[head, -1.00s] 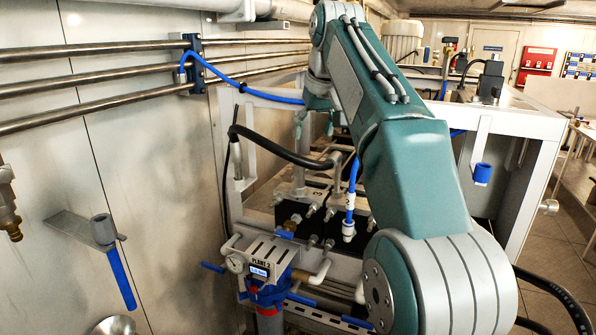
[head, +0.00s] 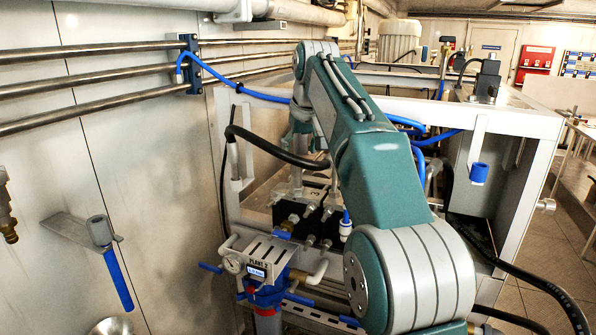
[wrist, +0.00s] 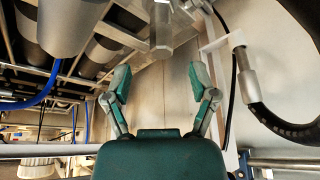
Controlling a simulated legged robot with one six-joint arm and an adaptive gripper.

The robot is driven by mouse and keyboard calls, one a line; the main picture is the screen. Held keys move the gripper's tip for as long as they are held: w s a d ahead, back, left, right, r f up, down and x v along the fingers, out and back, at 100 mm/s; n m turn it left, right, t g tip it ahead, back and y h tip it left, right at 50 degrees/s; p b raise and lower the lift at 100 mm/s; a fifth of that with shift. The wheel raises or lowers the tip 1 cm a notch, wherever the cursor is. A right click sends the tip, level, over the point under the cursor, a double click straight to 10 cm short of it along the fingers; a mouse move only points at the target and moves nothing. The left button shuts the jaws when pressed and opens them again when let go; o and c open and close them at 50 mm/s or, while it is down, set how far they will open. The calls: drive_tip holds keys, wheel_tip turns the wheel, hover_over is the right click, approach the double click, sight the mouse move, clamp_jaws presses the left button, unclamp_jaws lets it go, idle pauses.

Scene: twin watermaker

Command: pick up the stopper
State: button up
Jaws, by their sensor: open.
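I cannot tell for certain which part is the stopper. A blue cap (head: 479,173) sits on the grey frame at the right of the head view. A grey-headed piece with a blue handle (head: 118,277) hangs in a bracket on the left wall. My gripper (wrist: 160,83) is open in the wrist view, with nothing between its two green-padded fingers. A metal hex-ended fitting (wrist: 162,30) lies beyond the fingertips, apart from them. In the head view my own arm hides most of the gripper.
A black hose with a grey end (wrist: 245,75) is close to the right finger in the wrist view. A Plant 2 unit with a gauge (head: 258,262) stands low in the head view. Steel pipes (head: 100,85) run along the left wall. A white-ended blue hose (head: 346,228) hangs beside my arm.

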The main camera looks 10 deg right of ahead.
sight(296, 162)
drive_tip(key=x, duration=0.4)
drive_tip(key=shift+s+a, duration=0.15)
drive_tip(key=shift+a, duration=0.15)
drive_tip(key=shift+w+d+f, duration=0.15)
drive_tip(key=shift+w+f, duration=0.05)
drive_tip(key=shift+f, duration=0.2)
drive_tip(key=shift+d, duration=0.15)
clamp_jaws()
